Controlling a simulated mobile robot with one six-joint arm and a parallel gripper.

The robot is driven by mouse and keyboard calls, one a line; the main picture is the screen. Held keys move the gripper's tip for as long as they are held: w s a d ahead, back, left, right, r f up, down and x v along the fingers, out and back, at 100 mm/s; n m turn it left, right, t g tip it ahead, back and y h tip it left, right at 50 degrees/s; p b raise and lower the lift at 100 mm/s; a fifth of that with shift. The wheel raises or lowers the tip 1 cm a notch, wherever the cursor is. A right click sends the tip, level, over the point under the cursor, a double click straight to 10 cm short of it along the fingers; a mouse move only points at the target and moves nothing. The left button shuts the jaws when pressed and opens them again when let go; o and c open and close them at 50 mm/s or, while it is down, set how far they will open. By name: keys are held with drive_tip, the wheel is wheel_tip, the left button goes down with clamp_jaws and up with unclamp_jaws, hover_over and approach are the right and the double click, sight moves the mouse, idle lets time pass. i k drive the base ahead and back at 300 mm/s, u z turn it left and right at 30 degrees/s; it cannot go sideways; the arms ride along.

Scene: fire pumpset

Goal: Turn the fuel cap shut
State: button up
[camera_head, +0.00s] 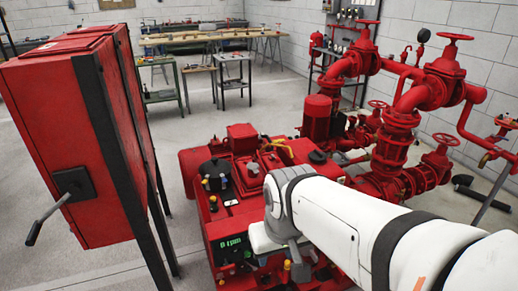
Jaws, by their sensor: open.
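The red pumpset engine (190,165) stands in the middle of the view. A small dark round cap (317,156) sits on its top, just beyond my arm. A larger black round fitting (215,167) sits on the top at the left. I cannot tell for sure which is the fuel cap, or whether either is tight. My white arm reaches in from the lower right and its grey wrist end bends down over the engine's front. My gripper is not visible; the arm hides the area below it.
A red cabinet (60,140) with a lever handle (50,215) stands close at the left. Red pipes and valves with handwheels (455,37) rise at the right. A panel reading "0 rpm" (231,245) is at the front. Workbenches (205,38) stand behind; the floor between is clear.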

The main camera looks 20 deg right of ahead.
sight(316, 156)
drive_tip(key=u, duration=2.3)
drive_tip(key=k, duration=0.4)
drive_tip(key=z, duration=2.9)
drive_tip(key=i, duration=0.75)
drive_tip(key=u, duration=0.05)
